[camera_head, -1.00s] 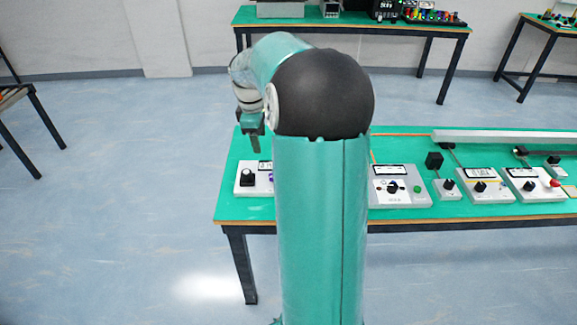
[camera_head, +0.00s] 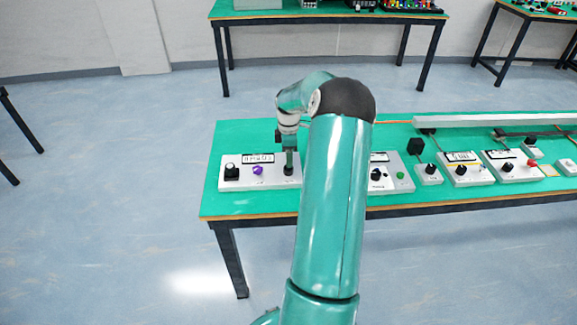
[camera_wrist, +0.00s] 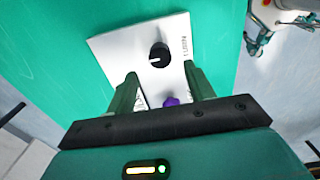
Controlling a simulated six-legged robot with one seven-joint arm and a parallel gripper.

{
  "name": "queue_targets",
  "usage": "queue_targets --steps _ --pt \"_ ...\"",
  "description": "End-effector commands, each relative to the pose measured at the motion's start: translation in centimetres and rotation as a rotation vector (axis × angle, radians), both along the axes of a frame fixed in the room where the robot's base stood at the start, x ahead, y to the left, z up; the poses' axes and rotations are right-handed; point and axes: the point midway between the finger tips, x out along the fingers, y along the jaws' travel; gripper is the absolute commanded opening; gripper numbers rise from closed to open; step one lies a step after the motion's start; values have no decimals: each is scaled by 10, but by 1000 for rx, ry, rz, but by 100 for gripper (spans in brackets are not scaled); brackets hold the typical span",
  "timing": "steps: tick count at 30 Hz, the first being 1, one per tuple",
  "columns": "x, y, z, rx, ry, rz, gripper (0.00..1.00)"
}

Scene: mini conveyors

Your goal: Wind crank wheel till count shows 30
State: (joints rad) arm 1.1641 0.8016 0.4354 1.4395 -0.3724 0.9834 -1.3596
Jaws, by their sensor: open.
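A flat white panel (camera_head: 242,183) lies at the left end of the green table. It carries a black knob (camera_head: 231,171), a purple knob (camera_head: 257,169), another black knob (camera_head: 289,170) and a small display (camera_head: 258,158) too small to read. I cannot tell which part is the crank wheel. My gripper (camera_head: 289,156) is over the panel's right part. A black knob with a white mark (camera_wrist: 160,54) shows just beyond the fingertips; the purple knob (camera_wrist: 171,102) shows between the fingers, apart from both.
My arm hides the panel's right end. To its right stand a grey box with a green button (camera_head: 402,176), several small control boxes (camera_head: 462,171) and a long grey conveyor (camera_head: 490,119). The green table (camera_head: 235,135) is bare behind the white panel.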

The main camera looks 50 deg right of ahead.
Motion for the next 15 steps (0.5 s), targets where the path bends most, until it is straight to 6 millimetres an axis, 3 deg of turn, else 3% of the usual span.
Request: queue_targets --steps 6,15 --pt "0 0 -40 2 1 0 53" --pt "0 0 -58 -1 -1 -1 53"
